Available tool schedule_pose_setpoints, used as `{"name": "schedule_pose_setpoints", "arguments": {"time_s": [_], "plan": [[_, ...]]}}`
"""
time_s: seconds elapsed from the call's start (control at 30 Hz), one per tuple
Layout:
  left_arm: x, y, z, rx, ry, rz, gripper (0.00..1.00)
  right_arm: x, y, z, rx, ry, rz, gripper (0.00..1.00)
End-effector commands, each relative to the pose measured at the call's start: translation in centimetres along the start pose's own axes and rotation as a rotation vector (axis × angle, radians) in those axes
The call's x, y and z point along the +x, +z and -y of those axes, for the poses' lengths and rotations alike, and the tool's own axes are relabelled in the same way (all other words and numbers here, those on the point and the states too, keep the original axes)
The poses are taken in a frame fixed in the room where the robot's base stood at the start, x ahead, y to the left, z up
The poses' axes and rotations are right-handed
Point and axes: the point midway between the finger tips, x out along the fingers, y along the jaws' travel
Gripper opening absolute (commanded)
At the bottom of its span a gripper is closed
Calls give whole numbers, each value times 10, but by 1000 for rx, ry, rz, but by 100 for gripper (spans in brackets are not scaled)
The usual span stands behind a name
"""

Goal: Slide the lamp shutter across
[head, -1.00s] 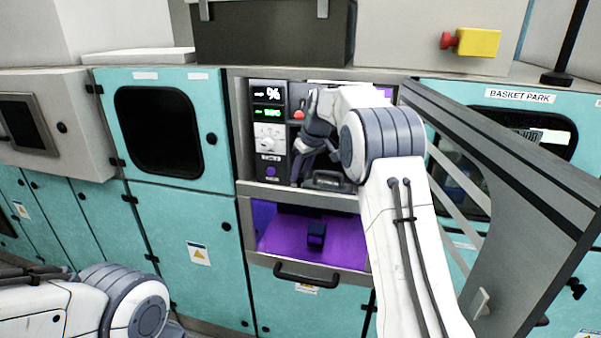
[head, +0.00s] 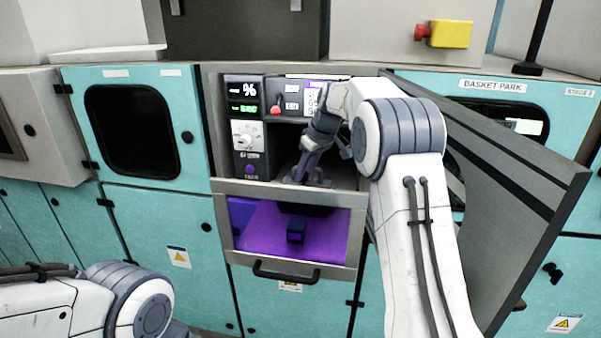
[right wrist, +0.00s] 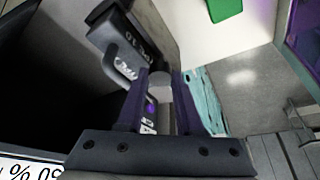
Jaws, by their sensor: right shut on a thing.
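My right gripper (head: 304,176) reaches into the open dark bay of the teal cabinet, low and near its shelf. In the right wrist view its two fingers (right wrist: 159,100) are closed on a small grey post (right wrist: 160,85), which I take to be the lamp shutter's knob. The shutter's plate is mostly hidden by the gripper in the head view. Below the shelf, a chamber (head: 260,240) glows purple, with a small dark block (head: 296,232) inside. A dark block with a handle (right wrist: 122,45) shows beside the fingers in the wrist view. My left gripper is out of view.
A control panel (head: 248,158) with a dial and green display stands left of the bay. A red-knobbed switch (head: 277,106) sits above. An open grey door (head: 500,200) stands close to my right arm. A drawer handle (head: 286,274) juts out below.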

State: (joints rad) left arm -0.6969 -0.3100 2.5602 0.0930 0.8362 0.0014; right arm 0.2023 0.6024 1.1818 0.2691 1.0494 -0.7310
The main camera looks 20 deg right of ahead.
Motion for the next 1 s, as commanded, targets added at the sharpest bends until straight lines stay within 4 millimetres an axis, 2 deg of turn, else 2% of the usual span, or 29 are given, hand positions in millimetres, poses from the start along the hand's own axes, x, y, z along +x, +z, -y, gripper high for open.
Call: {"name": "schedule_pose_setpoints", "arguments": {"time_s": [0.23,0.27,0.3,0.33,0.6,0.73,0.87,1.0], "plan": [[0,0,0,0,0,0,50,-1,3,-4,1,6,6,0],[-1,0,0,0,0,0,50,-1,3,-4,1,6,6,43],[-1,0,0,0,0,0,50,-1,3,-4,1,7,6,58],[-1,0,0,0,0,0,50,-1,3,-4,1,6,6,66],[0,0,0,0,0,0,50,-1,2,-2,1,4,4,66],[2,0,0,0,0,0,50,-7,2,-3,1,6,2,66],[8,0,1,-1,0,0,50,-26,2,-4,2,8,0,66],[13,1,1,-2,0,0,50,-55,2,-4,2,9,0,66]]}}
